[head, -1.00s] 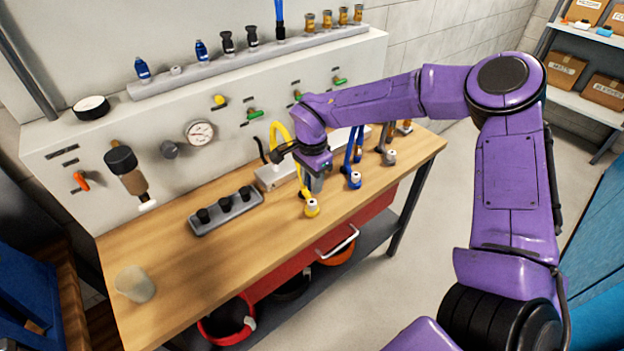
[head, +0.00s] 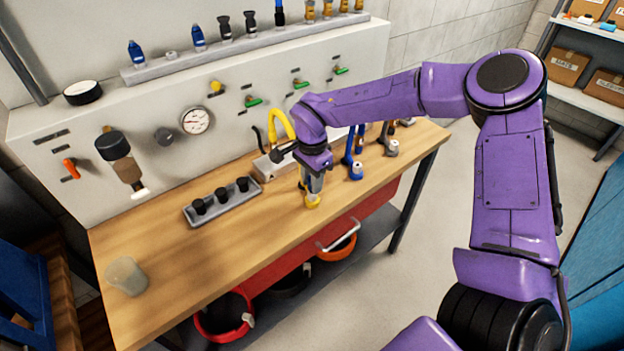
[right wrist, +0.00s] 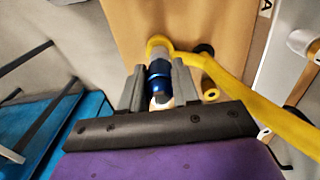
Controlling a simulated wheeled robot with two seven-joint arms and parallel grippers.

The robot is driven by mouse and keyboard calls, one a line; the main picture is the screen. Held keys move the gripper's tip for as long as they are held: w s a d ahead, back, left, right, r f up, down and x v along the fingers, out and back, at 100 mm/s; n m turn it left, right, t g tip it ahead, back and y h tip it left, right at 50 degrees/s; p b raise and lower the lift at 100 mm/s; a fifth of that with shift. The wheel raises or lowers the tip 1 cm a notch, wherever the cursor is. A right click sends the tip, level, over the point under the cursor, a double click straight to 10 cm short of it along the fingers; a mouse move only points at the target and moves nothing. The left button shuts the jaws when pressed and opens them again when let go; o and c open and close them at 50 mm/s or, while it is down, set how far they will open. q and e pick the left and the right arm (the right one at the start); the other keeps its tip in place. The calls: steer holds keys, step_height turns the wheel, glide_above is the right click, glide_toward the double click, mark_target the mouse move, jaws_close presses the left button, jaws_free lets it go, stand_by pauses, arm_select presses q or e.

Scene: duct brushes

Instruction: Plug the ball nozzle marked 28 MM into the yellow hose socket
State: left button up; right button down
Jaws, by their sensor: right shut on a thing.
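My right gripper (head: 315,187) is over the yellow hose socket (head: 312,203) near the front of the bench. In the right wrist view the right gripper (right wrist: 158,84) is shut on a blue nozzle (right wrist: 156,80) with a grey end. That end points at the yellow socket (right wrist: 157,42) and appears to meet or enter its ring; how deep it sits I cannot tell. No 28 MM marking is readable. The yellow hose (right wrist: 245,95) runs off to the right in that view. My left gripper is out of view.
A blue hose socket (head: 355,172) and a grey one (head: 391,150) stand to the right. A grey holder (head: 222,206) with black pieces lies left. A rack (head: 240,52) on the panel carries several nozzles. A translucent cup (head: 126,275) stands at the left front.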

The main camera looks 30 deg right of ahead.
steer(key=shift+a+p, duration=0.15)
steer(key=shift+p, duration=0.25)
stand_by(0.4)
stand_by(0.4)
steer(key=shift+p, duration=0.3)
stand_by(0.6)
steer(key=shift+p, duration=0.4)
steer(key=shift+f+b, duration=0.3)
steer(key=shift+f, duration=0.2)
